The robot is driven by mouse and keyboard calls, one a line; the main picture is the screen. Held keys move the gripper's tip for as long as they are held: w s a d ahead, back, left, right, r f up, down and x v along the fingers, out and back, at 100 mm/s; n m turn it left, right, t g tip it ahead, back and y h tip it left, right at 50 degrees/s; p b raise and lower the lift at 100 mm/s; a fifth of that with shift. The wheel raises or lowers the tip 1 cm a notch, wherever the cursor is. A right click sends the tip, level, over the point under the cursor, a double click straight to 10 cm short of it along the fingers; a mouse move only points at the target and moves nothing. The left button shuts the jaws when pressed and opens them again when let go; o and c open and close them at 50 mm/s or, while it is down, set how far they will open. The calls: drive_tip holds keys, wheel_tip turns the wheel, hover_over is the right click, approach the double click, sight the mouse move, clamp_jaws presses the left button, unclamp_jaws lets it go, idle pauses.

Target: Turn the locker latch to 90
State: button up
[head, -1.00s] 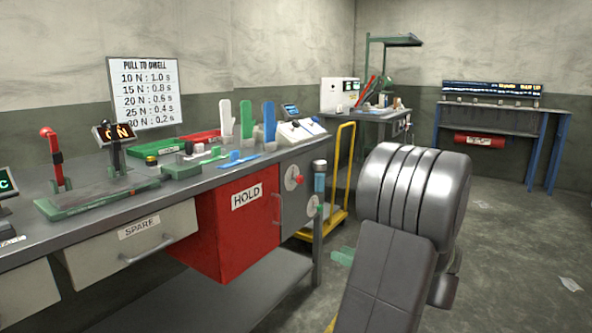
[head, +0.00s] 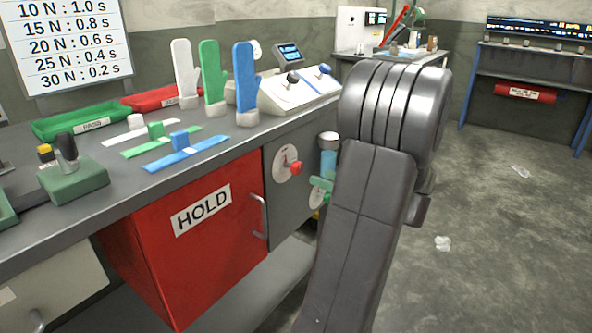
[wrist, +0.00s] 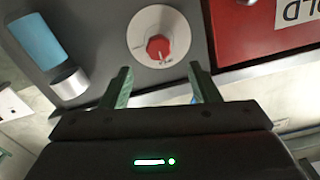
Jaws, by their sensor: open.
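The locker latch looks to be the red knob (head: 296,167) on a round white dial, on the grey panel right of the red HOLD locker (head: 190,245). The wrist view shows the knob (wrist: 158,47) upside down, above and between my fingertips. A small pale mark shows at the knob's lower edge there; the scale is too small to read. My gripper (wrist: 160,82) is open and empty, its two green fingers apart, not around the knob. In the head view my green fingers (head: 321,184) show partly, right of the dial; my arm hides the rest.
A blue cylinder with a grey end (wrist: 40,42) stands beside the panel. The locker's handle (head: 259,216) sticks out left of the dial. Above, the bench holds coloured glove forms (head: 211,75), sliders (head: 185,150) and a control box (head: 300,90). Open floor lies at right.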

sight(300, 169)
drive_tip(key=b+x, duration=0.1)
drive_tip(key=x, duration=0.9)
drive_tip(key=shift+w, duration=0.1)
drive_tip(key=c, duration=1)
